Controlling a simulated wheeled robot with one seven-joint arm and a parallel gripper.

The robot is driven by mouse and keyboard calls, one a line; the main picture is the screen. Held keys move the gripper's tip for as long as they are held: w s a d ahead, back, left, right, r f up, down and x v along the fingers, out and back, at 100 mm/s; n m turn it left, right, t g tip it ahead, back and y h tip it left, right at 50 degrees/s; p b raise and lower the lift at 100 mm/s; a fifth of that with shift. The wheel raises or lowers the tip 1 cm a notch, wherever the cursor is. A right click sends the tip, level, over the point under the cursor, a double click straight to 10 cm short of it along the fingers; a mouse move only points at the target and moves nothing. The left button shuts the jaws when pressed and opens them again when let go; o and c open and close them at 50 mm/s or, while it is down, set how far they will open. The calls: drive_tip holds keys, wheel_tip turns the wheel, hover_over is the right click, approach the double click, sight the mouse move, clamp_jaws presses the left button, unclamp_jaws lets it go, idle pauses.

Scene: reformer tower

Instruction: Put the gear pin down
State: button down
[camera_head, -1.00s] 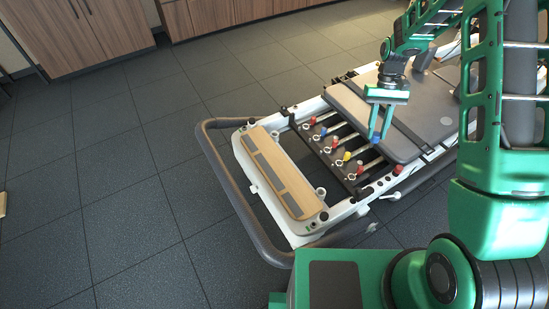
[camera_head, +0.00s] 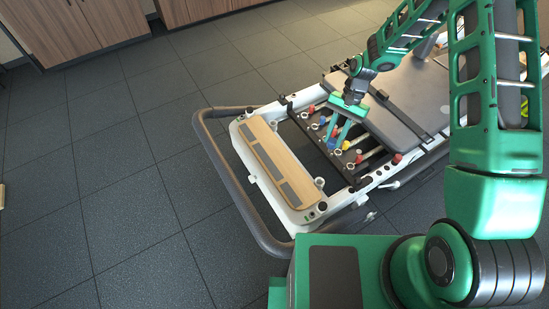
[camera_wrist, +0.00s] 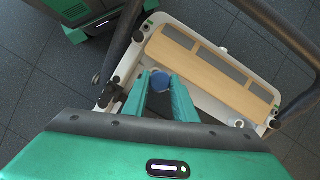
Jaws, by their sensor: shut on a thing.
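My gripper (camera_head: 335,137) is shut on the gear pin, whose round blue end (camera_head: 332,144) shows at the fingertips in the head view. In the wrist view, the blue end (camera_wrist: 160,81) sits between the two green fingertips (camera_wrist: 160,88). The rest of the pin is hidden or too small to tell. The gripper is over the spring end of the reformer, above the dark spring bar. I cannot tell whether the pin touches anything.
The wooden footplate (camera_head: 282,170) lies inside the grey curved bar (camera_head: 222,168). The grey padded carriage (camera_head: 410,105) is behind my gripper. Open floor lies left.

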drive_tip(key=s+a+f+m+t+y, duration=0.1)
drive_tip(key=s+a+f+m+t, duration=0.15)
drive_tip(key=s+a+m, duration=0.6)
drive_tip(key=s+a+f+m+t+y, duration=0.1)
drive_tip(key=s+a+f+m+t, duration=0.25)
drive_tip(key=a, duration=0.75)
drive_tip(key=shift+m+g, duration=0.7)
drive_tip(key=shift+m, duration=0.1)
drive_tip(key=shift+w+d+f, duration=1)
drive_tip(key=shift+w+f, duration=0.5)
drive_tip(key=shift+f, duration=0.3)
drive_tip(key=shift+w+d+f, duration=0.95)
drive_tip(key=shift+w+f, duration=0.6)
drive_tip(key=shift+f, duration=0.25)
drive_tip(key=shift+w+d+f, duration=1)
drive_tip(key=shift+w+f, duration=0.5)
drive_tip(key=shift+f, duration=0.3)
drive_tip(key=c, duration=1.4)
unclamp_jaws()
drive_tip(key=shift+c, duration=0.2)
